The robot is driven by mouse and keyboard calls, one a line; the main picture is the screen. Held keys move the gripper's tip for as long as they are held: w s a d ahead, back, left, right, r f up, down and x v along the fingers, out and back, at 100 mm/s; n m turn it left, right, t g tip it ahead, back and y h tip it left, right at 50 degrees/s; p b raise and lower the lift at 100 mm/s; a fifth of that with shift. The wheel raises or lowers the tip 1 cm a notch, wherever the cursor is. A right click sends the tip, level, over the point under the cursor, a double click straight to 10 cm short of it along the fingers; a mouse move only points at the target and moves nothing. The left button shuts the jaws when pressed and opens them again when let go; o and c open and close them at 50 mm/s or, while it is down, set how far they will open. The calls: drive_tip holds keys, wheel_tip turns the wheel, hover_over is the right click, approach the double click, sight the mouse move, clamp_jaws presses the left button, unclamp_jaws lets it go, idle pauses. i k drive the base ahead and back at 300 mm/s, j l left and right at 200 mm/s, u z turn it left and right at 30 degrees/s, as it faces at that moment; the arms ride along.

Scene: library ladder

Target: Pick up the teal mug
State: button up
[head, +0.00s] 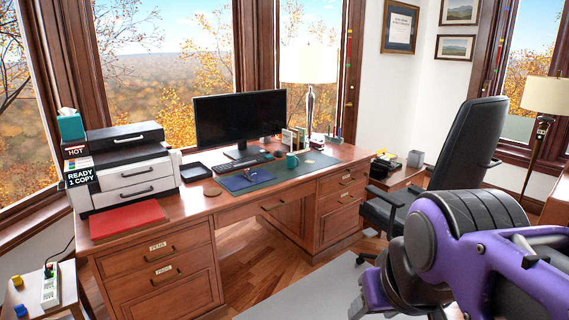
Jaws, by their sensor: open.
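The teal mug (291,161) stands upright on the wooden desk (225,200), near the right part of the dark green desk mat (309,164). It is small in the head view, and nothing appears to be in front of it. My purple and black arm fills the lower right corner, well to the right of the mug and closer to the camera. My gripper's fingertips cannot be made out in this view.
A monitor (240,119), keyboard (246,163) and blue folder (245,180) lie left of the mug. A lamp (309,68) and small books stand behind it. A black office chair (465,150) stands right of the desk. Wooden floor (262,256) is open in front.

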sight(290, 158)
drive_tip(key=i+l+u, duration=0.15)
drive_tip(key=i+l, duration=0.3)
drive_tip(key=i, duration=0.35)
drive_tip(key=i+l+u, duration=0.2)
drive_tip(key=i+l, duration=0.35)
drive_tip(key=i, duration=0.25)
drive_tip(key=i+l+u, duration=0.15)
drive_tip(key=i+l, duration=0.5)
drive_tip(key=i, duration=0.1)
